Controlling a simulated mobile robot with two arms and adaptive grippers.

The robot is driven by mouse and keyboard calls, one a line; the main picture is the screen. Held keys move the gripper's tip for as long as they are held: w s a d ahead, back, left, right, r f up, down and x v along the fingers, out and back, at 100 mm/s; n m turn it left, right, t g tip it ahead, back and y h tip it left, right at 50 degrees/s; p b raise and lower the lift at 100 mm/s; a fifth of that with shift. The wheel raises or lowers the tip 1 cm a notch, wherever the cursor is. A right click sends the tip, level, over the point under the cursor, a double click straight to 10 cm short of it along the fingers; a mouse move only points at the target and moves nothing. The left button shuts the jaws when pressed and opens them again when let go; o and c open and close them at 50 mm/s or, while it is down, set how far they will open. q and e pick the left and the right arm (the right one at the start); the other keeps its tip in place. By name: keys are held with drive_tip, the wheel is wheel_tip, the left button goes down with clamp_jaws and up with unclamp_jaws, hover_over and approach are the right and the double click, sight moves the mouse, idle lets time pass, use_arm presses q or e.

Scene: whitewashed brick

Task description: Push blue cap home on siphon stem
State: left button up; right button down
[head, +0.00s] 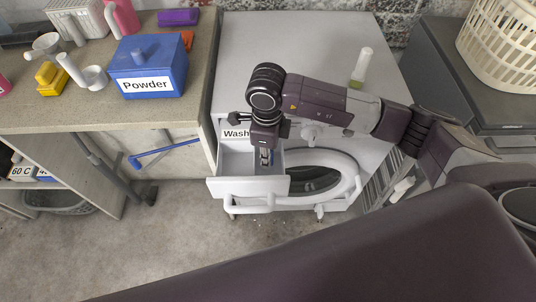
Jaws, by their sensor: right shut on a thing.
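The washing machine's detergent drawer (248,187) is pulled open at the front, under a label that begins "Wash". My right gripper (266,157) points down into the drawer from above. It is shut on the blue cap (272,156), of which only a small bit of blue shows between and beside the fingers. The siphon stem is hidden below the gripper, so I cannot tell whether the cap touches it or how far down it sits. My left gripper is not in view.
The washing machine (330,60) has its round door (345,175) open, right of the drawer. A counter on the left holds a blue "Powder" box (150,70), a white scoop (90,77) and a yellow item (52,78). A cream basket (500,40) stands at right.

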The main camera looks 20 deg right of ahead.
drive_tip(key=shift+f+b, duration=0.25)
drive_tip(key=shift+b, duration=0.05)
drive_tip(key=c, duration=1.7)
unclamp_jaws()
wheel_tip(320, 180, up, 12)
drive_tip(key=shift+a+r, duration=0.1)
